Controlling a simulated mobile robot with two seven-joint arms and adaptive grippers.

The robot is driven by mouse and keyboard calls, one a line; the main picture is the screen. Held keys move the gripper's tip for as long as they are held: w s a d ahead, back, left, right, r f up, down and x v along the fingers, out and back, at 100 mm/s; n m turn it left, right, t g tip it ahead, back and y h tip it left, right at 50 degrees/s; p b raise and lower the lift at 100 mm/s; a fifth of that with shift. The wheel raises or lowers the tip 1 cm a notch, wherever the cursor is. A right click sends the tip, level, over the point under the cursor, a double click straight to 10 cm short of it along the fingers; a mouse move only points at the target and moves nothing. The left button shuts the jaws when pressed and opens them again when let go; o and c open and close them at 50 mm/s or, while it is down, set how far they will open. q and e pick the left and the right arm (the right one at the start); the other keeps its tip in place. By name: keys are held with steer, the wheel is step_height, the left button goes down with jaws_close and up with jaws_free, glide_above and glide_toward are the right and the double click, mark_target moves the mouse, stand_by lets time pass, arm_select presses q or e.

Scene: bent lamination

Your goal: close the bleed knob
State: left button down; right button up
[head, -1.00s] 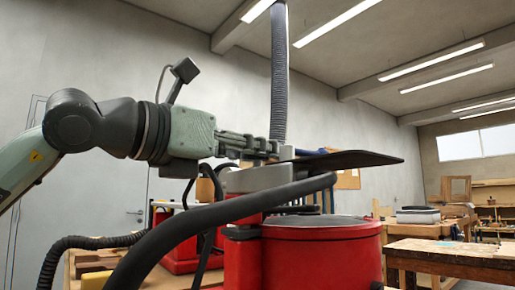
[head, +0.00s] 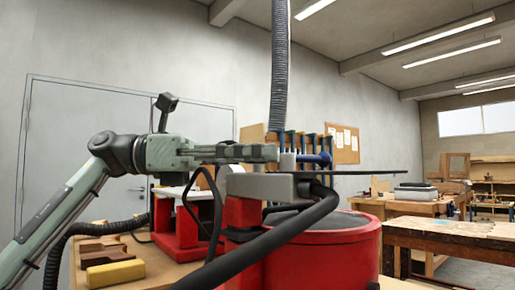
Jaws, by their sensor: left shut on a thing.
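My left gripper (head: 272,153) comes in from the left, level, its fingers closed at a small pale part (head: 287,162), which I take to be the bleed knob. This part stands on top of a grey block (head: 262,186) by the red round vessel (head: 325,255). The fingers hide most of the knob, so its turn cannot be read. A thin dark plate (head: 355,172) reaches right from beside the knob and is seen nearly edge-on. My right gripper is not in view.
A thick black hose (head: 255,255) curves across the front of the vessel. A ribbed hose (head: 280,70) hangs from above. A bench with wooden pieces and a yellow block (head: 115,273) is at lower left. A wooden workbench (head: 450,235) stands at right.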

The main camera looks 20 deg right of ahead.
arm_select(q)
steer(key=shift+m+g+y, duration=1.3)
steer(key=shift+m+g, duration=0.3)
steer(key=shift+g, duration=0.5)
steer(key=c, duration=1.2)
jaws_free()
steer(key=shift+o, duration=0.2)
steer(key=v, duration=0.7)
steer(key=shift+w, duration=0.25)
steer(key=shift+a, duration=0.1)
